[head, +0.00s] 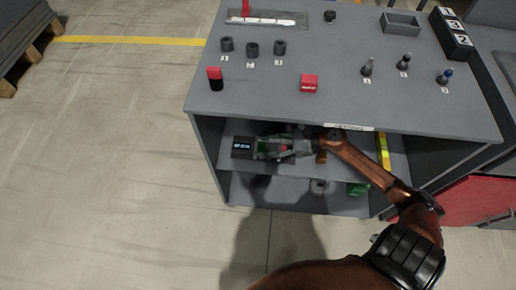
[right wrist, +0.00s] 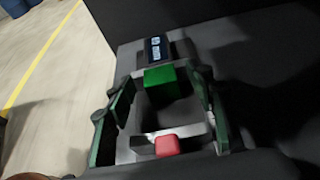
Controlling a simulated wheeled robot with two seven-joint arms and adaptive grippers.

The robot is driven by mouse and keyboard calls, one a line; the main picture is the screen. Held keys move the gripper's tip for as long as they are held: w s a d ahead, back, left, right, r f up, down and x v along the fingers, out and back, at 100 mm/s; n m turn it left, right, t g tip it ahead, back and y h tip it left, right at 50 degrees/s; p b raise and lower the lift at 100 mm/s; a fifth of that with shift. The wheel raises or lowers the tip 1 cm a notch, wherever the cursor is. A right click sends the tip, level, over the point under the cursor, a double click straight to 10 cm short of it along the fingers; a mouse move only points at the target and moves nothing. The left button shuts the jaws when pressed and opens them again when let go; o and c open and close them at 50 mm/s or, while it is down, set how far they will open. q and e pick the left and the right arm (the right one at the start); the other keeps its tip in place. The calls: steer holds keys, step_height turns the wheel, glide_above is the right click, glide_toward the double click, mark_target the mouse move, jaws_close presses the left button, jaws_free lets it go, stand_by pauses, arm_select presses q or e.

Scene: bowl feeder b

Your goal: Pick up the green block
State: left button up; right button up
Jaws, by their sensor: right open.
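The green block (right wrist: 160,78) sits on the middle shelf of the grey workbench, just in front of a small dark box with a lit label (right wrist: 157,48). My right gripper (right wrist: 163,90) is open, with one green-padded finger on each side of the block. The block lies near the fingertips, with gaps visible on both sides. In the head view my right gripper (head: 272,148) reaches onto the shelf below the bench top. There the block is largely hidden among the fingers. My left gripper is out of view.
The bench top (head: 320,60) overhangs the shelf closely above my right arm. It carries black cylinders, a red block (head: 309,83) and numbered parts. The dark label box (head: 242,147) stands beyond the fingertips. A yellow object (head: 383,152) lies right; another green object (head: 357,189) is lower down.

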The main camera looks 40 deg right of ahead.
steer(key=shift+w+a, duration=0.1)
steer(key=shift+a, duration=0.05)
steer(key=shift+c, duration=0.3)
jaws_close()
stand_by(0.3)
